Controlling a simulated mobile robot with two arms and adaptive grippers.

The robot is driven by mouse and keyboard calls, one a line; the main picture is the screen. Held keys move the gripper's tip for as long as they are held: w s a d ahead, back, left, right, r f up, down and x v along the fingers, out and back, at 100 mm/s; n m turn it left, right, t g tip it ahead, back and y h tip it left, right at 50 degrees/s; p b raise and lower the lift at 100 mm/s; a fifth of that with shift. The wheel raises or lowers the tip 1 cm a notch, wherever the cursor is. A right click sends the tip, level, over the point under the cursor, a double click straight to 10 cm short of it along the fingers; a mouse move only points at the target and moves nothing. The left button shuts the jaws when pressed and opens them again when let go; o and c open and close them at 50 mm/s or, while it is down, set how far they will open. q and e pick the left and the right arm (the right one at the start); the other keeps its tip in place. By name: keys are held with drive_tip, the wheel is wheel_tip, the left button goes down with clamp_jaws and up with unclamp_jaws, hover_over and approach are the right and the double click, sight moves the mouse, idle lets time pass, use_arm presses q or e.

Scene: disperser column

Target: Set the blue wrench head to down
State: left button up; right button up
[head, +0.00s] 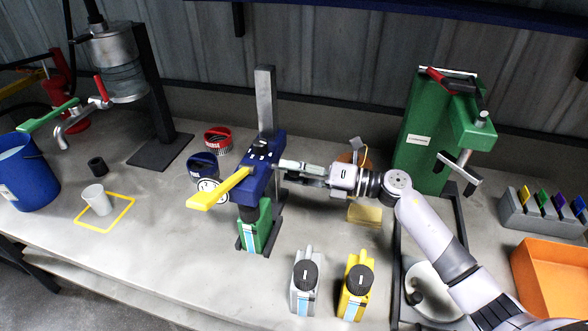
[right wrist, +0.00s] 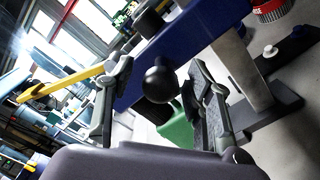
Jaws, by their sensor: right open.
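The blue head (head: 259,182) sits on an upright grey post (head: 265,100) at the middle of the bench, with a yellow lever (head: 218,189) reaching out to the left. A green block (head: 263,226) is below the head. My right gripper (head: 284,168) is at the right side of the head. In the right wrist view the open fingers (right wrist: 160,76) stand on either side of a black ball knob (right wrist: 161,86) in front of the blue head (right wrist: 190,42). I cannot tell whether they touch the knob. My left gripper is out of view.
A grey tool (head: 305,283) and a yellow tool (head: 356,286) stand in front. A green press (head: 420,140) is behind my right arm. Red (head: 217,140) and dark blue (head: 203,166) cups are near the post. An orange bin (head: 552,275) is at right.

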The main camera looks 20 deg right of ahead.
drive_tip(key=v, duration=1.2)
